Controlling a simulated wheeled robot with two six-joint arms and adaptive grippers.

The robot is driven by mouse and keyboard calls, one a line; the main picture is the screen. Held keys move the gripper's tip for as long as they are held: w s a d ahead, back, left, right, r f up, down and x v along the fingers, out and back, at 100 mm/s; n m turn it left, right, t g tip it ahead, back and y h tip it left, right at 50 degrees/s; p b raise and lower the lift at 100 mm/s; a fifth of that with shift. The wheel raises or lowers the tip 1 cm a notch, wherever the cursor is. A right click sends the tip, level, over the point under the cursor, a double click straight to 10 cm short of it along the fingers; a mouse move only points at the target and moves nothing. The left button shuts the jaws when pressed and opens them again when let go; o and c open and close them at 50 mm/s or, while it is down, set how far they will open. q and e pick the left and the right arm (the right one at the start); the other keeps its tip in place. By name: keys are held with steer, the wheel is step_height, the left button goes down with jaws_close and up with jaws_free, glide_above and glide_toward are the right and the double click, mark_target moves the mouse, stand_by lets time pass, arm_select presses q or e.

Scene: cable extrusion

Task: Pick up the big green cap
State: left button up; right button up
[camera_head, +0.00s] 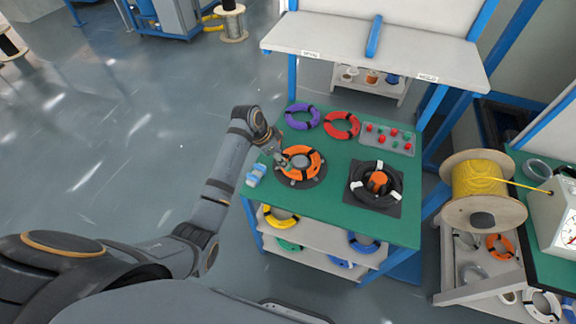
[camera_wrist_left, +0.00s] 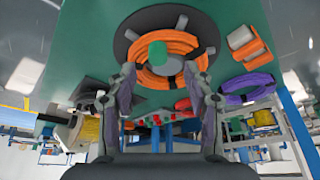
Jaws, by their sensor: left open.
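In the left wrist view, a green cap (camera_wrist_left: 157,55) shows in front of the middle of an orange cable coil (camera_wrist_left: 188,44). I cannot tell what it rests on. The coil lies on a dark round disc (camera_wrist_left: 213,37). My left gripper (camera_wrist_left: 162,78) is open, its two fingers on either side of the cap's line of sight, with nothing visible between them. In the head view, my left gripper (camera_head: 277,152) is above the left edge of the orange coil (camera_head: 315,160). Small green and red caps sit on a grey tray (camera_head: 376,150) at the back right of the green table.
A black coil (camera_head: 356,183) with an orange centre lies on the right of the green table (camera_head: 335,208). Purple (camera_head: 302,127) and red (camera_head: 330,129) coils lie behind. A small blue-and-white item (camera_head: 255,174) sits at the left edge. A yellow cable spool (camera_head: 485,185) stands right.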

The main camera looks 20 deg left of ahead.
arm_select(q)
steer(key=p+x, duration=0.1)
steer(key=x, duration=0.4)
steer(key=shift+d, duration=0.2)
steer(key=shift+c, duration=0.4)
steer(key=c, duration=0.7)
